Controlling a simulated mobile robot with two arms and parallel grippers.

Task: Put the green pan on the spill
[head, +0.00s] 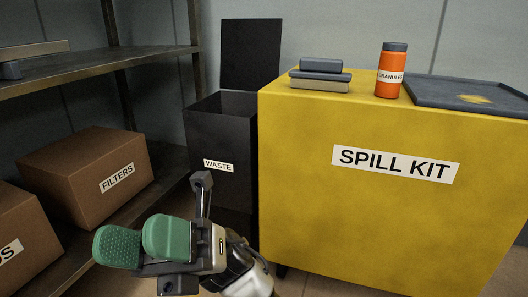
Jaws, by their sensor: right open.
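I see no green pan in the head view. A dark shallow tray (440,92) lies on top of the yellow cabinet at the right, with a yellowish patch (475,99) on its floor that looks like the spill. My right gripper (139,240) is at the lower left, low in front of the waste bin and the shelf. Its two rounded green fingers are apart, and I see nothing between them. It is far from the tray. My left gripper is not in view.
The yellow cabinet (390,230) is marked SPILL KIT. An orange granules bottle (390,75) and stacked grey blocks (320,76) stand on it. A black waste bin (222,135) with a raised lid is beside it. A shelf (90,62) holds a filters box (75,165).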

